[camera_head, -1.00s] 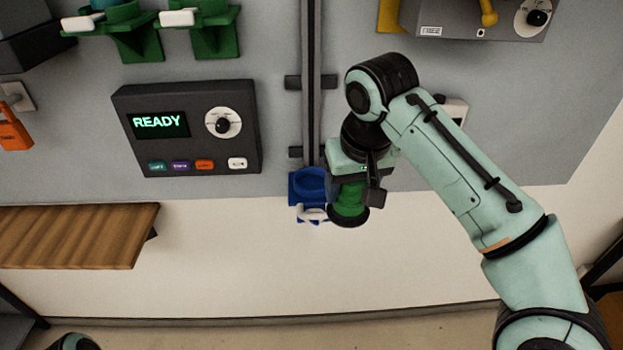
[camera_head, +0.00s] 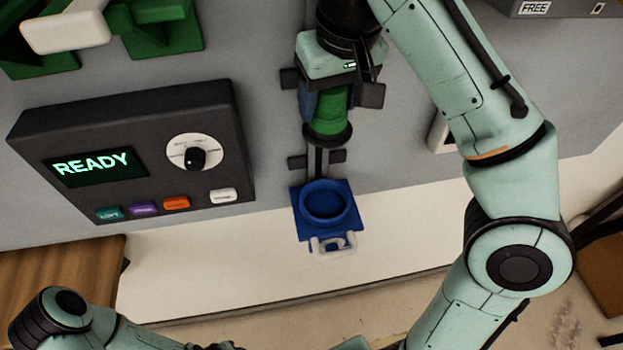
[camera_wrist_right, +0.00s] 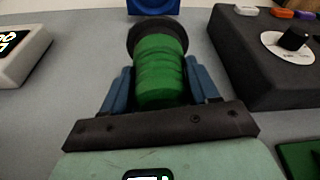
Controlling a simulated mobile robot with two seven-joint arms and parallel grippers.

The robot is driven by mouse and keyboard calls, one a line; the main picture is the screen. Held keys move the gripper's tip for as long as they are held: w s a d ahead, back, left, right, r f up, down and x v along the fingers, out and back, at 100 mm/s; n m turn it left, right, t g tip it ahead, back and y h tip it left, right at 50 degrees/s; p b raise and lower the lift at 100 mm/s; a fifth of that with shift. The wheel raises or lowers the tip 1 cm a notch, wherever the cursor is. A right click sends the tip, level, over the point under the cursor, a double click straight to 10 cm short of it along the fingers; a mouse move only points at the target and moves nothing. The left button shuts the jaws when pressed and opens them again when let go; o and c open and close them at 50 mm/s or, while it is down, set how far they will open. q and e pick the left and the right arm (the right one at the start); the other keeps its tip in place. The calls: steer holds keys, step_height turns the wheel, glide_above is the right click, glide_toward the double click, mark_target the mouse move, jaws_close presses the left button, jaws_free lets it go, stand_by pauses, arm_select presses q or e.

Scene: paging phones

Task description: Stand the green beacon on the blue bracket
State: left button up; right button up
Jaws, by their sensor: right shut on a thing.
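The green beacon (camera_head: 328,112), a ribbed green cylinder with a dark round end, is held by my right gripper (camera_head: 326,104). In the right wrist view the beacon (camera_wrist_right: 160,68) sits between the blue fingers of the gripper (camera_wrist_right: 163,85), dark end pointing away. The blue bracket (camera_head: 300,213) has a round blue cup and a white clip at its front, on the wall below the beacon. The beacon is apart from it. A bit of the bracket (camera_wrist_right: 153,5) shows at the top of the right wrist view. My left gripper is not visible; part of my left arm shows at lower left.
A dark console (camera_head: 70,120) reading READY, with a dial and coloured buttons, is left of the beacon. Green brackets (camera_head: 160,35) are above it. A wooden shelf (camera_head: 60,270) is at lower left. A vertical rail (camera_head: 318,165) runs above the blue bracket.

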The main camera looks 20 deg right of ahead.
steer(key=shift+s+f, duration=0.1)
steer(key=shift+f, duration=0.25)
steer(key=shift+s+f+b, duration=0.15)
steer(key=shift+f+b, duration=1.85)
steer(key=shift+f, duration=2.8)
steer(key=shift+s+f+b, duration=0.1)
steer(key=shift+f+b, duration=1.85)
steer(key=shift+f, duration=2.8)
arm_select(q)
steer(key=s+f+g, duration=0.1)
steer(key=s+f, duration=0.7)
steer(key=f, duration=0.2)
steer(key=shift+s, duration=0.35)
arm_select(e)
steer(key=shift+w+f, duration=0.1)
steer(key=shift+f, duration=0.05)
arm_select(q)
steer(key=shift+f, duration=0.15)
arm_select(e)
steer(key=o, duration=1.4)
